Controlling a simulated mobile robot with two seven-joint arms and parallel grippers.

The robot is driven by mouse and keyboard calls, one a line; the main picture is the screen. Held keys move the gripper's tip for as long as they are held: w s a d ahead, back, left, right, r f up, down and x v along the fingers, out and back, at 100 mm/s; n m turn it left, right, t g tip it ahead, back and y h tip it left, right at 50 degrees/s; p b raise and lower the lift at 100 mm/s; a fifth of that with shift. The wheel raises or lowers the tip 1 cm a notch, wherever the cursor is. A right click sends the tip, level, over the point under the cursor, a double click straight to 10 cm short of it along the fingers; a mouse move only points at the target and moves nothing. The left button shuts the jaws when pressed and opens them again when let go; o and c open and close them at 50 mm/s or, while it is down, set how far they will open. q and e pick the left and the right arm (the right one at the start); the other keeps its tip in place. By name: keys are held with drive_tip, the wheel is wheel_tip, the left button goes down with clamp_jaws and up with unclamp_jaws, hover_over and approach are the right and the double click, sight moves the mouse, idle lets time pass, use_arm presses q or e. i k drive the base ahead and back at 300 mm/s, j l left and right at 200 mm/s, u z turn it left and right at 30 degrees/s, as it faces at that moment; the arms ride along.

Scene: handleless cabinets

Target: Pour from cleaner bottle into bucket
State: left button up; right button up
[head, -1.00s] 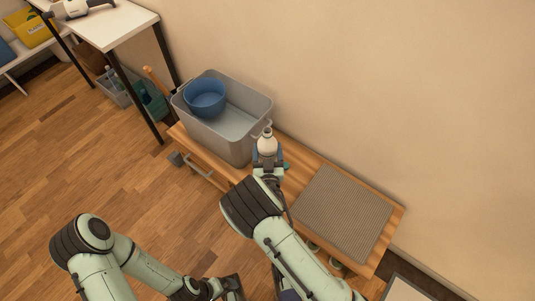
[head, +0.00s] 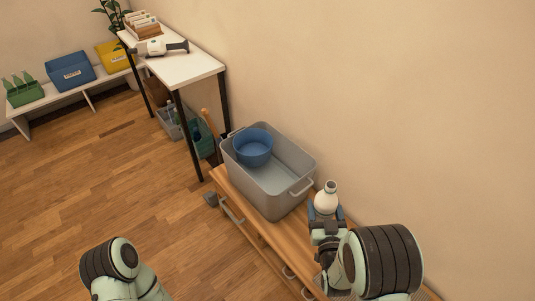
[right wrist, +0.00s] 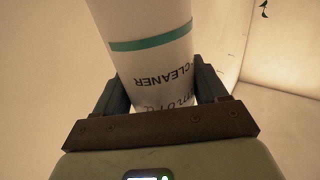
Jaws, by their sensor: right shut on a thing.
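The white cleaner bottle (head: 326,198) is upright just right of the grey tub, with its neck uppermost. My right gripper (head: 326,217) is shut on its body. In the right wrist view the bottle (right wrist: 152,55) sits between the two fingers of the right gripper (right wrist: 165,88), with a green band and the word CLEANER showing. A blue round bucket (head: 253,147) sits inside the grey tub at its left end. The bottle is apart from the bucket. My left gripper is out of view; only part of that arm shows at the lower left.
The grey tub (head: 262,190) stands on a wooden bench (head: 270,237) against the wall, its near-side handle close to the bottle. A white table (head: 185,70) with a handheld device stands behind at the left. Open floor lies left of the bench.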

sight(274, 174)
drive_tip(key=i+j+z, duration=0.45)
drive_tip(key=j, duration=0.2)
drive_tip(key=i+j+z, duration=0.25)
drive_tip(key=j+z, duration=0.2)
drive_tip(key=j, duration=0.3)
drive_tip(key=i+j+z, duration=0.25)
drive_tip(key=j, duration=0.2)
drive_tip(key=k, duration=0.1)
